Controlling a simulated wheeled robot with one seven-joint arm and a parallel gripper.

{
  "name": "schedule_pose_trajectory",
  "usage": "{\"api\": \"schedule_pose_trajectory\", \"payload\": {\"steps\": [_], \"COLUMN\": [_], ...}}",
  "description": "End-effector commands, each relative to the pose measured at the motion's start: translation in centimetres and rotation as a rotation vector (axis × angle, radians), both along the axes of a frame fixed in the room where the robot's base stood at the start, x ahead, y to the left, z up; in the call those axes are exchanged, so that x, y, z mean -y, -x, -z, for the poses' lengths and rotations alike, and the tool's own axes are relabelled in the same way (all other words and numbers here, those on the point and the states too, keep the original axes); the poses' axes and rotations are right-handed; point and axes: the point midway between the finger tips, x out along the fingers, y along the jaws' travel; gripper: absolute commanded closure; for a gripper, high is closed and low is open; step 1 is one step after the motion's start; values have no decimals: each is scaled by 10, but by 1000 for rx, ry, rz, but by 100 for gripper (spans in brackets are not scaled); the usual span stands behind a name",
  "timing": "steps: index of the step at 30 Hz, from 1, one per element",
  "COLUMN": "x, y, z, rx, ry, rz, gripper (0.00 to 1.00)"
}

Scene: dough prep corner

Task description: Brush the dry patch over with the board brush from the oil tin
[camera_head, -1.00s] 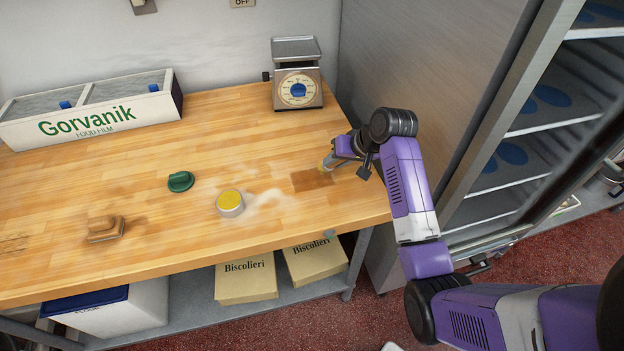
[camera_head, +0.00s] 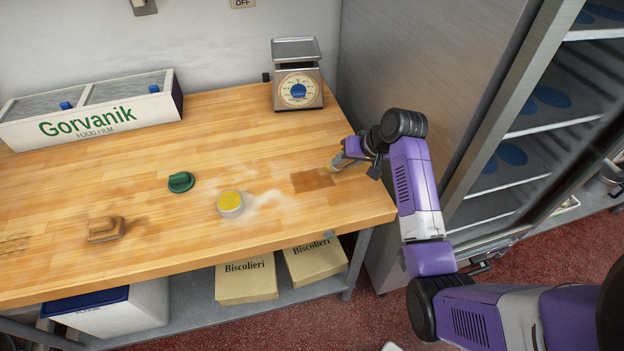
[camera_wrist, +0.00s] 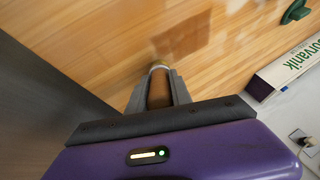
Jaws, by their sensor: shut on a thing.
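My gripper (camera_head: 348,157) is at the right end of the wooden worktop, shut on the brush (camera_wrist: 159,95). The brown handle lies between the two fingers in the wrist view. The brush's pale yellowish tip (camera_head: 332,168) points down and left, by the right edge of a darker brown rectangular patch (camera_head: 312,181). The patch also shows in the wrist view (camera_wrist: 184,38), just beyond the tip. Whether the tip touches the wood I cannot tell. The round tin (camera_head: 230,209) with a yellow top stands left of the patch.
A pale smear (camera_head: 265,199) lies between tin and patch. A green object (camera_head: 181,182) and a brown block (camera_head: 105,230) are further left. A scale (camera_head: 297,88) and a Gorvanik film box (camera_head: 95,118) stand at the back. A steel cabinet (camera_head: 420,80) bounds the right.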

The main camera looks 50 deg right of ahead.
Motion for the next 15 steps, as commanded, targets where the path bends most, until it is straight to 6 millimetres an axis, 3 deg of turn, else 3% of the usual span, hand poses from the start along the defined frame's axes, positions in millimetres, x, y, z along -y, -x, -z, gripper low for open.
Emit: {"api": "schedule_pose_trajectory", "payload": {"steps": [10,15], "x": [-2,-12], "y": [-1,-8], "z": [2,2], "rx": [-1,-2], "ry": [0,1], "rz": [-1,-4], "gripper": [100,100]}}
